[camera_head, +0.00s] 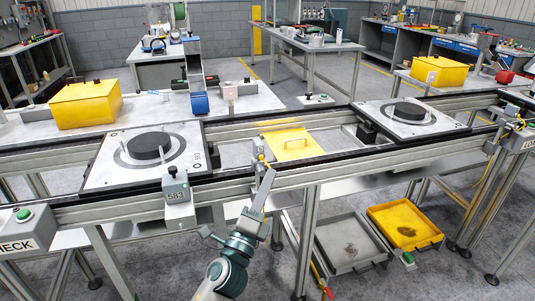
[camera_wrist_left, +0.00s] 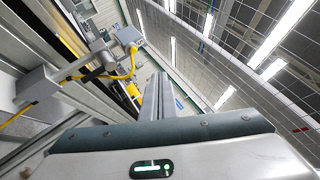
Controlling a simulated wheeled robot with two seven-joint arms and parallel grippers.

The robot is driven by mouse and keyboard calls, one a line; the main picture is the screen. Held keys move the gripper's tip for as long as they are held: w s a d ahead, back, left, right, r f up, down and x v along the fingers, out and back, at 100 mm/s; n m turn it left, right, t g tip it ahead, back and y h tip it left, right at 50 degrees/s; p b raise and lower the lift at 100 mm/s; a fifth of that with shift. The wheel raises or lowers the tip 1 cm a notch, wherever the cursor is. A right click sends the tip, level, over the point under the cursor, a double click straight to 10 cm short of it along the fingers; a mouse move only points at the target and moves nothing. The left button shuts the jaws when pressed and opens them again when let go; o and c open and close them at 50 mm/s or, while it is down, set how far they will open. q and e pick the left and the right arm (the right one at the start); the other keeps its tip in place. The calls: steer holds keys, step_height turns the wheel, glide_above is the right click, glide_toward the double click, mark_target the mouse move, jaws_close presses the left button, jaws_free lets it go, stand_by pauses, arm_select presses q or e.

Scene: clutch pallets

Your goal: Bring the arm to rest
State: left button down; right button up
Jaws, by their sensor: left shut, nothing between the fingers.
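My left arm rises from the bottom middle of the head view. Its left gripper (camera_head: 267,174) is shut and empty, pointing up and away in front of the conveyor's near rail (camera_head: 345,163). In the left wrist view the shut fingers (camera_wrist_left: 160,90) point up, with nothing between them. Whether the fingertips touch the rail or a small fitting there, I cannot tell. My right gripper is not in view.
Two pallets with black discs, a left pallet (camera_head: 103,175) and a right pallet (camera_head: 440,125), sit on the conveyor. A grey tray (camera_head: 338,232) and a yellow tray (camera_head: 383,216) lie below.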

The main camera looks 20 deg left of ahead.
arm_select(q)
steer(key=shift+f, duration=0.1)
steer(key=s+f+n+g, duration=0.2)
steer(key=f+n+g, duration=0.15)
steer(key=f, duration=0.95)
steer(key=s+a+f+n+g+y, duration=0.15)
steer(key=f+n, duration=0.25)
steer(key=f, duration=0.9)
steer(key=s+d+f+n+g, duration=0.1)
steer(key=s+f+n+g, duration=0.25)
steer(key=f, duration=1.05)
steer(key=s+f+n+g, duration=0.8)
steer(key=s+f+n, duration=0.1)
steer(key=s+f, duration=1.9)
steer(key=shift+s+d+n+g, duration=0.25)
steer(key=shift+s+n+g, duration=0.1)
steer(key=shift+s, duration=0.15)
steer(key=shift+h, duration=0.25)
